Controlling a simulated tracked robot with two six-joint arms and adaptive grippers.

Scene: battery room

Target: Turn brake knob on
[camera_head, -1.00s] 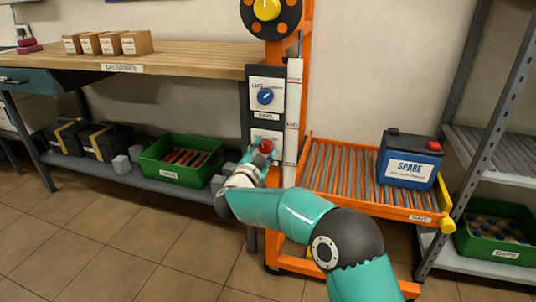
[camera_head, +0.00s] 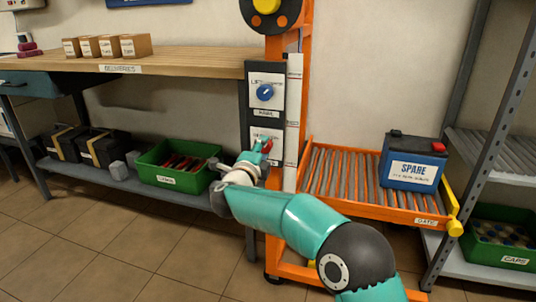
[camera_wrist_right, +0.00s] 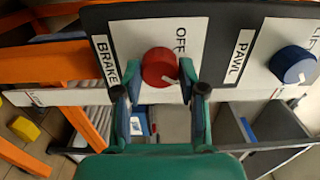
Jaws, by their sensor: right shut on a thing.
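The red brake knob (camera_head: 268,146) is on the lower white plate of the dark control panel (camera_head: 250,152), partly hidden by my gripper. In the right wrist view the round knob (camera_wrist_right: 158,66) sits beside the BRAKE label (camera_wrist_right: 105,60) and the word OFF (camera_wrist_right: 180,40). Its white pointer mark lies toward the lower right there. My right gripper (camera_head: 261,152) is shut on the knob, with one finger on each side in the wrist view (camera_wrist_right: 159,80). My left gripper is in neither view.
A blue knob (camera_head: 265,93) labelled PAWL is above the brake knob on the same panel. An orange roller rack (camera_head: 330,201) with a blue SPARE battery (camera_head: 411,169) stands to the right. A workbench (camera_head: 180,60) stands to the left.

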